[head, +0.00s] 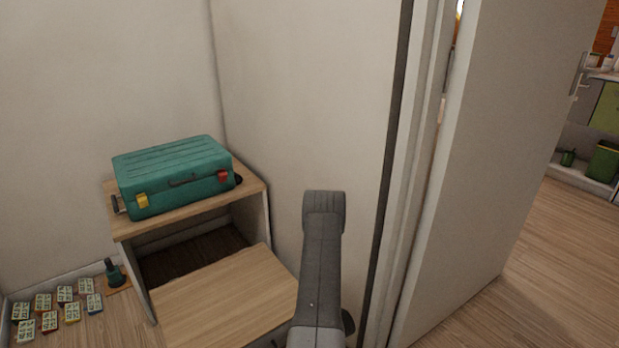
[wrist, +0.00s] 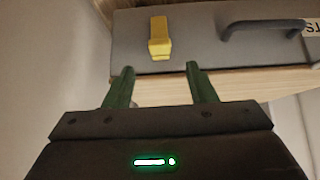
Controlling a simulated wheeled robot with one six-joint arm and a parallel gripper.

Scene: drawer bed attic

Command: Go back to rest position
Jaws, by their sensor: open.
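My gripper (wrist: 160,82) shows in the wrist view with its two green fingers apart and nothing between them. Just beyond the fingers is the case (wrist: 210,35), with a yellow latch (wrist: 159,38) and a dark handle (wrist: 262,28). In the head view the case (head: 175,172) is teal with a yellow and a red latch, shut, and lies on a small wooden cabinet (head: 125,226). My grey arm link rises at the lower middle of the head view; the gripper itself cannot be made out there.
A wooden panel (head: 225,300) extends forward from the cabinet's open front. Several small patterned boxes (head: 70,312) and a dark bottle-like object (head: 113,272) are on the floor at left. A white door (head: 490,150) stands at right, with clear wooden floor (head: 560,270) beyond it.

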